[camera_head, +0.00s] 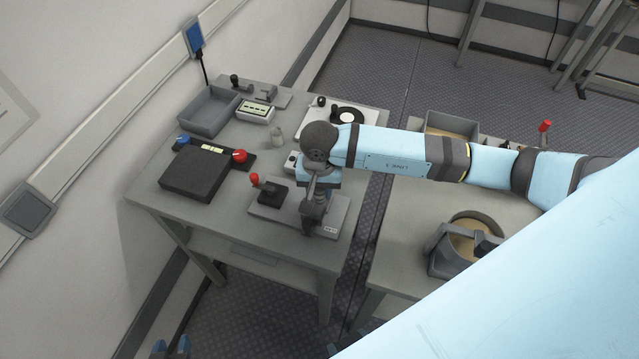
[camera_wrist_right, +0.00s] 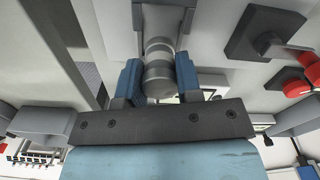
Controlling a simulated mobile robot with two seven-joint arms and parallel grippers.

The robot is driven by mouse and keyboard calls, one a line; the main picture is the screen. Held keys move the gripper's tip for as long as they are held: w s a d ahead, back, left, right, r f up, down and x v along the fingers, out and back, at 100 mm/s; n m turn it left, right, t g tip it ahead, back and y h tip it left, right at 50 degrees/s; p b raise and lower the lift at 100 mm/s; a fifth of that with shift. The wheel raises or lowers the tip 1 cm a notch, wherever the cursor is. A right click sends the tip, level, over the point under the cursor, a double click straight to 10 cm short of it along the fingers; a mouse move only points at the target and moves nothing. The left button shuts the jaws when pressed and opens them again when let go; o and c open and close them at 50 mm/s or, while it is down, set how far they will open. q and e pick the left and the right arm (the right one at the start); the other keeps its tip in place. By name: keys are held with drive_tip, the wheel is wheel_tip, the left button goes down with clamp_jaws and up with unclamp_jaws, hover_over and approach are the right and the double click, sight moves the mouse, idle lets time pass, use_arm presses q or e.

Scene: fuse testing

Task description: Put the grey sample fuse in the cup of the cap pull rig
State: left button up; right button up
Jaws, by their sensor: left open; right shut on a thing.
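The grey sample fuse (camera_wrist_right: 158,72) is a grey cylinder between the blue fingers of my right gripper (camera_wrist_right: 158,80), which is shut on it. In the head view my right gripper (camera_head: 313,222) is over the grey base of a rig with a red-knobbed lever (camera_head: 268,192), apparently the cap pull rig. The rig's cup is hidden there by the gripper. In the right wrist view a grey bracket (camera_wrist_right: 162,18) lies just beyond the fuse's end; I cannot tell whether they touch. My left gripper (camera_head: 171,347) is open and empty at the bottom edge, low beside the table.
A black box (camera_head: 195,172) with a red knob stands left of the rig. A grey tray (camera_head: 208,112), a small meter (camera_head: 256,112) and a small grey cylinder (camera_head: 277,136) are behind. A round container (camera_head: 466,240) stands on the right table.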

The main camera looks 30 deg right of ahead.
drive_tip(key=shift+f, duration=0.15)
idle(0.3)
drive_tip(key=shift+f+b, duration=0.9)
drive_tip(key=shift+b, duration=0.1)
drive_tip(key=o, duration=1)
drive_tip(key=shift+r, duration=0.1)
